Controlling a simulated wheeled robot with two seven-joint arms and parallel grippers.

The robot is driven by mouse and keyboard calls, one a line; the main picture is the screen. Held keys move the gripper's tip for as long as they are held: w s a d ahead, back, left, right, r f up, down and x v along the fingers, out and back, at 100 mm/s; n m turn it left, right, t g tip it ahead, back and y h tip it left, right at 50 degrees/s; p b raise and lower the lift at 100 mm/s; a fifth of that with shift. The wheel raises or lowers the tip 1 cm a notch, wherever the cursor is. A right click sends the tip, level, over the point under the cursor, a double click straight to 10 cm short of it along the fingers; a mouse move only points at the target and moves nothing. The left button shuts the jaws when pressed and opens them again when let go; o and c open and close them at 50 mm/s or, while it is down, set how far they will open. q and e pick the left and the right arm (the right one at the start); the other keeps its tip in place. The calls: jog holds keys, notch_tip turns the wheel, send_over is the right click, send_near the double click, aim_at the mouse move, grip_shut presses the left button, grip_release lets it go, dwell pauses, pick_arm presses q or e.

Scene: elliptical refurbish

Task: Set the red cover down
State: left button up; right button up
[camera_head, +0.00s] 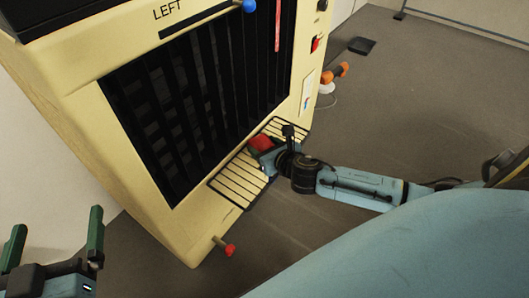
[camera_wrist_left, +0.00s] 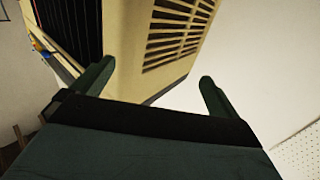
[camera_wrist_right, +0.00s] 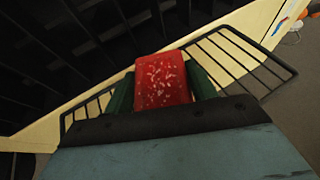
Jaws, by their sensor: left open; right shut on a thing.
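The red cover (camera_head: 262,143) is a small red block held between the fingers of my right gripper (camera_head: 272,150). In the right wrist view the red cover (camera_wrist_right: 162,82) has pale specks on its face, and the green fingers of my right gripper (camera_wrist_right: 162,90) press its two sides. It is over or at a black wire rack (camera_head: 238,180) on the front of the cream machine (camera_head: 150,130); whether it touches the rack I cannot tell. My left gripper (camera_head: 55,240) is open and empty at the lower left, apart from the machine; it also shows in the left wrist view (camera_wrist_left: 155,85).
The machine has dark vertical slats, a blue knob (camera_head: 249,6), a red switch (camera_head: 315,43) and a red-tipped peg (camera_head: 229,250) low on its front. An orange tool (camera_head: 335,73) stands beyond its right side. The grey floor (camera_head: 430,110) at the right is largely clear.

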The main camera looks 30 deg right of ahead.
pick_arm(q)
jog(key=r+t, duration=0.2)
jog(key=r, duration=0.1)
jog(key=r+t+h+b, duration=0.1)
jog(key=shift+s+d+r, duration=0.35)
jog(key=shift+r, duration=0.05)
pick_arm(e)
jog(key=shift+f, duration=0.85)
jog(key=shift+f, duration=0.15)
jog(key=o, duration=1.1)
pick_arm(q)
jog(key=shift+r, duration=0.15)
pick_arm(e)
jog(key=shift+o, duration=0.2)
